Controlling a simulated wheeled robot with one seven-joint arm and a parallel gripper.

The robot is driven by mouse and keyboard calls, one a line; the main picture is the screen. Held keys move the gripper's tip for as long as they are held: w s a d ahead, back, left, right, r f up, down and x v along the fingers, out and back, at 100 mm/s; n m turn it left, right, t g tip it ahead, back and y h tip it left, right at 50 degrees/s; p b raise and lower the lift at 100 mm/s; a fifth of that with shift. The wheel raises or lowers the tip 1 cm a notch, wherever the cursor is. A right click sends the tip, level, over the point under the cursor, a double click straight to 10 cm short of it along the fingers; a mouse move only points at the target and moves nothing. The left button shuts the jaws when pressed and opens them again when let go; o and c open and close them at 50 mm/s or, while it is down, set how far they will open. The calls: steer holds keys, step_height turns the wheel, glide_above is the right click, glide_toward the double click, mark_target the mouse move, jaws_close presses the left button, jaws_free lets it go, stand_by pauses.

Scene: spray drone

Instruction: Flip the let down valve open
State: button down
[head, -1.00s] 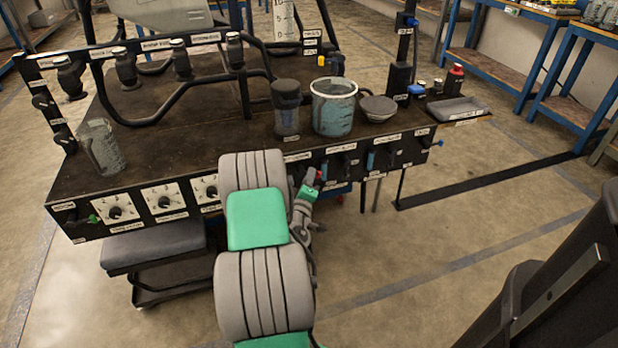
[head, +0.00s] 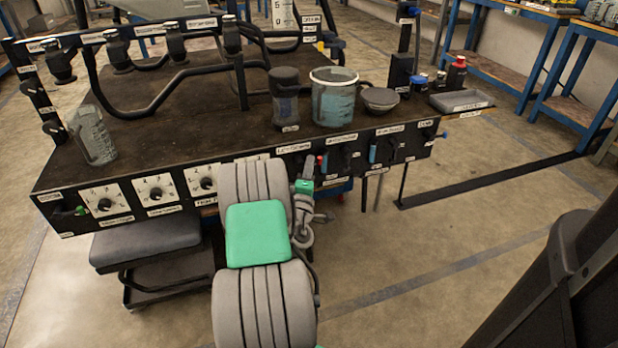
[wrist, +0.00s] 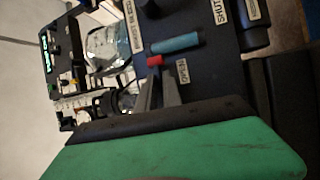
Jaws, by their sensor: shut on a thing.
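The let down valve's small red lever (head: 319,159) sits on the bench's front panel, beneath a label I read only in part. My gripper (head: 309,172) is in front of it, partly hidden by the arm. In the wrist view, the grey jaws of my gripper (wrist: 158,78) close together at the red lever piece (wrist: 154,60). An OPEN label (wrist: 181,70) lies to the right of the jaws, and a SHUT label (wrist: 222,12) is higher up. The lever's full shape and exact angle are hidden.
A blue handle (wrist: 175,44) lies just beyond the jaws. Dials (head: 156,194) line the panel's left side. A jug (head: 93,135), a blue bucket (head: 333,100) and a bowl (head: 380,98) stand on the bench.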

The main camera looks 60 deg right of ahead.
steer(key=c, duration=1.5)
jaws_free()
steer(key=shift+a, duration=0.1)
steer(key=b+v, duration=0.2)
steer(key=v, duration=0.5)
steer(key=shift+s+a, duration=0.15)
steer(key=shift+a, duration=0.15)
